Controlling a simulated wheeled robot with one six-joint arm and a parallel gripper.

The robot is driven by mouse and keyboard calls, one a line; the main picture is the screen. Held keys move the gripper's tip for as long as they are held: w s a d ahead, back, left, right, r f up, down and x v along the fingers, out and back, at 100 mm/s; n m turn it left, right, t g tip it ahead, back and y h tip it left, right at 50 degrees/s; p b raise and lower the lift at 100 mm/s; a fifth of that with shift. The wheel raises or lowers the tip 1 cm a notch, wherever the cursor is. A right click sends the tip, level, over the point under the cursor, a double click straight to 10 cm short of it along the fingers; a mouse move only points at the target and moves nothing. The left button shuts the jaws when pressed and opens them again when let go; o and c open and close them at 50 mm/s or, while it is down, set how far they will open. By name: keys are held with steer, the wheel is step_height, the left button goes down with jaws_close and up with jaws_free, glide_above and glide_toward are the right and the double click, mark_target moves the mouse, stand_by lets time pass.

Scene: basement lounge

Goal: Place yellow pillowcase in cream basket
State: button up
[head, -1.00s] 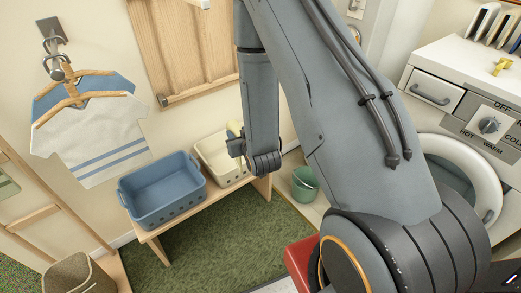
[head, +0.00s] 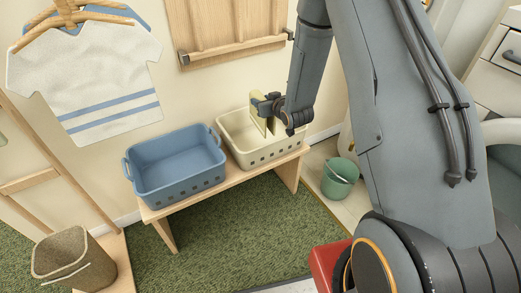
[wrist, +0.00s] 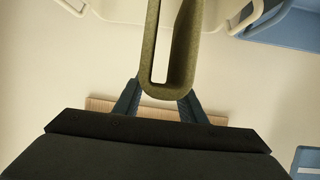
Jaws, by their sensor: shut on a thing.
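The yellow pillowcase (head: 256,121) is a pale folded piece hanging from my gripper (head: 263,106). In the wrist view it is an olive-yellow loop (wrist: 147,62) pinched between the two fingers of my gripper (wrist: 160,100). The cream basket (head: 268,153) stands on the wooden bench, and the pillowcase appears over its opening in the head view. I cannot tell how low the pillowcase hangs or whether it touches the basket. Part of the basket's inside is hidden by my gripper. A cream rim shows at the top of the wrist view (wrist: 105,12).
A blue basket (head: 178,185) stands left of the cream one on the bench (head: 235,182). A green bucket (head: 339,180) is to the right. A brown bin (head: 70,262) is at lower left. Green carpet lies in front.

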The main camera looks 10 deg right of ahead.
steer(key=w+d+f+n+y+b, duration=0.1)
steer(key=w+d+f+b, duration=0.1)
steer(key=w+f+b, duration=0.55)
step_height(320, 180, down, 9)
steer(key=b, duration=0.2)
steer(key=shift+w+a, duration=0.25)
steer(key=shift+r, duration=0.1)
steer(key=o, duration=1.4)
